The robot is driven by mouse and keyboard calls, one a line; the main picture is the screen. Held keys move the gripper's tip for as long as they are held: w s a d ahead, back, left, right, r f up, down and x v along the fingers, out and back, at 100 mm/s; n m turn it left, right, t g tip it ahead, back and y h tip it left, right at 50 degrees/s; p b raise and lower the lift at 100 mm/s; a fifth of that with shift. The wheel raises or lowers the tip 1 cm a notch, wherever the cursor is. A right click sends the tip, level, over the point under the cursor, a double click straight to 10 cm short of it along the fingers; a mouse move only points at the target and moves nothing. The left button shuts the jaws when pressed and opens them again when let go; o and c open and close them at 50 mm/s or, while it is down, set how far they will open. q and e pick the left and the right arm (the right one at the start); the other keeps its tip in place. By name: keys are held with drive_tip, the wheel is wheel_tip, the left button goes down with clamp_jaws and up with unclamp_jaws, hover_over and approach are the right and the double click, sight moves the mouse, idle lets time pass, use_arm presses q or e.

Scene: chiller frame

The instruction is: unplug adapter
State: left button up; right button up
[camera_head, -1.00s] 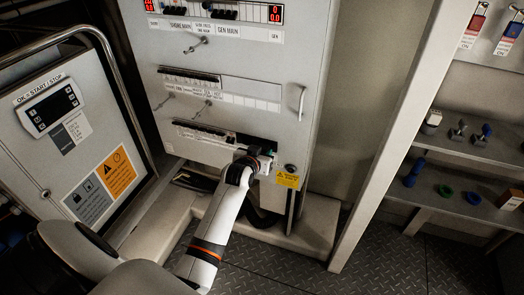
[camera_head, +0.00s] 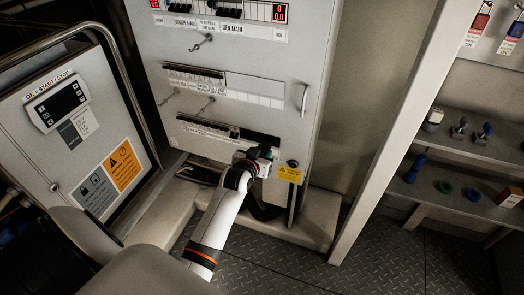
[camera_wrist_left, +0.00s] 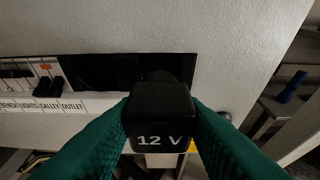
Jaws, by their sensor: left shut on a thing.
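The adapter (camera_wrist_left: 160,115) is a black block marked "12 V", in the middle of the left wrist view. The green finger pads of my left gripper (camera_wrist_left: 160,130) are shut on its two sides. Beyond it is a dark recessed strip (camera_wrist_left: 100,72) in the pale panel. The adapter hides part of this strip, and I cannot tell whether it is still in the socket. In the head view, my left gripper (camera_head: 265,154) is at the lower right of the cabinet front (camera_head: 235,100), and the adapter is hard to make out. My right gripper is out of view.
A yellow label (camera_head: 290,173) is right of the left gripper, below a round dark knob. A cabinet handle (camera_head: 305,98) sticks out above. Shelves (camera_head: 460,180) with small items are at the right. The ridged floor (camera_head: 270,265) is clear.

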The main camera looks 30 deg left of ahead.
use_arm(q)
drive_tip(key=shift+s+d+p, duration=0.15)
drive_tip(key=shift+s+p, duration=0.25)
drive_tip(key=shift+s, duration=0.25)
drive_tip(key=shift+s, duration=0.1)
drive_tip(key=shift+s, duration=0.1)
drive_tip(key=shift+s+d+p, duration=0.25)
drive_tip(key=shift+s+p, duration=0.35)
drive_tip(key=shift+s, duration=0.35)
drive_tip(key=shift+s+d+p, duration=0.2)
drive_tip(key=shift+s+p, duration=0.4)
drive_tip(key=shift+s, duration=0.35)
drive_tip(key=shift+s+d+p, duration=0.25)
drive_tip(key=shift+s+p, duration=0.35)
drive_tip(key=shift+s, duration=0.35)
